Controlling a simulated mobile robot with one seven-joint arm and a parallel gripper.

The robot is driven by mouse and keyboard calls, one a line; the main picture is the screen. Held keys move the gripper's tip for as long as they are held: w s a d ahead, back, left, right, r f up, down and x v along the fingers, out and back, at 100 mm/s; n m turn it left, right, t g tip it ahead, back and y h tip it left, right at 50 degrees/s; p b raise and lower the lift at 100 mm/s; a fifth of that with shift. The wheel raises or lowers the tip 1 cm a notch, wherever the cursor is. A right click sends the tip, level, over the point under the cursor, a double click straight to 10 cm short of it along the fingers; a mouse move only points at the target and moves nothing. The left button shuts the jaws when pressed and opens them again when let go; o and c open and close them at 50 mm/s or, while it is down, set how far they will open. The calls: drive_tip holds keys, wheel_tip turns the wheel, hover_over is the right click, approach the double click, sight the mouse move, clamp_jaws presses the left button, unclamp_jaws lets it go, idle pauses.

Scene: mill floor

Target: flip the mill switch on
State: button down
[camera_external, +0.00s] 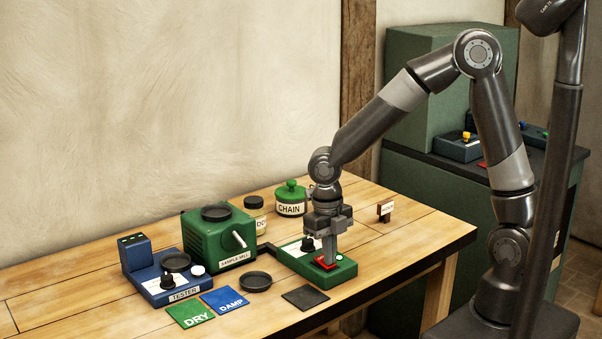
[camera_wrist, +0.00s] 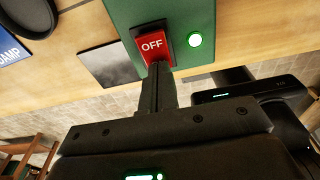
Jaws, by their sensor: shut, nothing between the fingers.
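The mill switch is a red rocker (camera_external: 319,262) on a green control box (camera_external: 343,276) at the front right of the bench. My gripper (camera_external: 328,262) is shut and points down over the rocker. In the wrist view its fingertips (camera_wrist: 158,68) are at the rocker's near edge, touching it or very close. They hide part of that edge. The green sample mill (camera_external: 219,240) stands to the left of the control box.
A blue tester (camera_external: 165,275), a green "DRY" card (camera_external: 190,315), a blue "DAMP" card (camera_external: 224,300), a black dish (camera_external: 255,281) and a dark square mat (camera_external: 305,297) lie left and in front. A green "CHAIN" jar (camera_external: 290,200) stands behind. The bench's right end is mostly clear.

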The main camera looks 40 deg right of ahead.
drive_tip(key=shift+w, duration=0.1)
drive_tip(key=shift+w+r, duration=0.25)
drive_tip(key=shift+w, duration=0.4)
drive_tip(key=shift+r, duration=0.1)
wheel_tip(320, 180, up, 14)
drive_tip(key=s, duration=0.2)
idle(0.6)
